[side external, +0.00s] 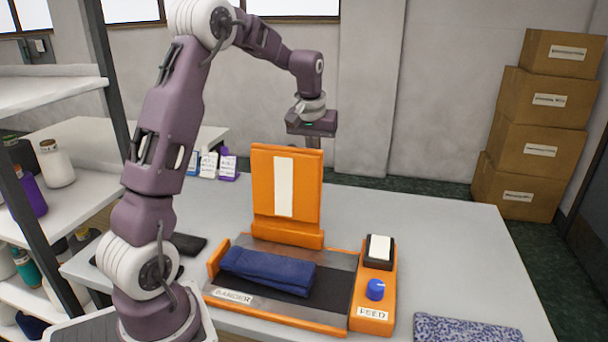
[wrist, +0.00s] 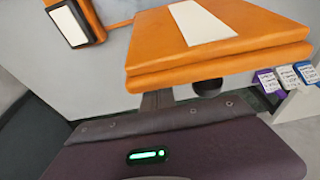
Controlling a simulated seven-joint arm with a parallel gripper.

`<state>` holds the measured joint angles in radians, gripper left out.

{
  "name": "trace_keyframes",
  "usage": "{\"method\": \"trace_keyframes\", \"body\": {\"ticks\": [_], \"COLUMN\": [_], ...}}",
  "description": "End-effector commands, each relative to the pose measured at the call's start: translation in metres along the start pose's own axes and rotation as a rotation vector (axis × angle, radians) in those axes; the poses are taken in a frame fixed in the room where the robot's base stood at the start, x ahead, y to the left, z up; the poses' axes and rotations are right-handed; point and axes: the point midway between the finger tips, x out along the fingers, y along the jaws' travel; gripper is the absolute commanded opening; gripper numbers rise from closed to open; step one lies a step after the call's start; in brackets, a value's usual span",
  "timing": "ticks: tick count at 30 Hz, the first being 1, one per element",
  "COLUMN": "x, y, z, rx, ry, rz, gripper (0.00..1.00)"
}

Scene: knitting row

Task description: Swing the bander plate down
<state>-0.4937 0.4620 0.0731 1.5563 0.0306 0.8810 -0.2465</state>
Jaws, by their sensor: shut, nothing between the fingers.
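The orange bander plate (side external: 262,190) with a white strip stands upright at the back of the bander (side external: 232,297). It also fills the upper part of the wrist view (wrist: 150,50). A folded dark blue cloth (side external: 268,270) lies on the bander's dark bed in front of the plate. My gripper (side external: 314,142) is shut and empty, at the plate's top edge toward its right side and seemingly behind it. The plate hides part of the fingers, and I cannot tell whether they touch it.
The orange feed unit with a blue knob (side external: 375,289) and a black-framed white pad (side external: 379,249) is at the bander's right. A speckled blue cloth (side external: 467,328) lies at the front right. Small labelled packs (side external: 208,164) stand behind left. The table's right side is mostly clear.

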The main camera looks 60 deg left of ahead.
Motion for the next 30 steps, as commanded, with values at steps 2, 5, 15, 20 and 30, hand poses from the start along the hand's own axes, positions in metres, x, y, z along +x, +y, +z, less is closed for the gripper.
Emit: {"method": "trace_keyframes", "body": {"ticks": [2, 5, 15, 20, 30], "x": [-0.001, -0.002, -0.007, -0.009, -0.011], "y": [0.0, 0.0, 0.0, 0.0, 0.0], "z": [0.004, 0.009, 0.025, 0.033, 0.043], "rx": [0.0, 0.0, 0.001, 0.001, -0.001], "ry": [0.001, -0.001, 0.001, 0.0, 0.0], "rz": [0.0, -0.001, -0.001, -0.001, -0.001], "gripper": [0.0, 0.0, 0.0, 0.0, 0.0]}}
